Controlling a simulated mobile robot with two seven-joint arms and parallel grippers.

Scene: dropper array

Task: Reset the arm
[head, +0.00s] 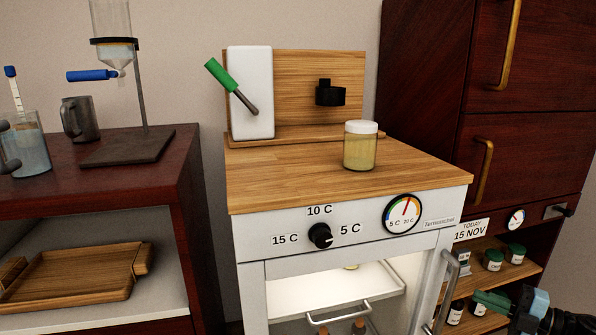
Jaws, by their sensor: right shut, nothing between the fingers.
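My right gripper (491,302) is at the lower right, its green fingers shut with nothing between them. It is in front of the lower shelves, to the right of the white cabinet (250,285) and near that cabinet's door handle (446,290). I cannot tell whether it touches anything. Part of my dark right arm shows at the bottom right corner. My left gripper is not in view.
A lidded jar (360,150) stands on the cabinet's wooden top (290,180). A dial knob (320,236) and gauge (402,214) are on its front. Small green-lidded bottles (493,260) stand on the right shelves. Glassware, a mug (81,119) and a stand are left.

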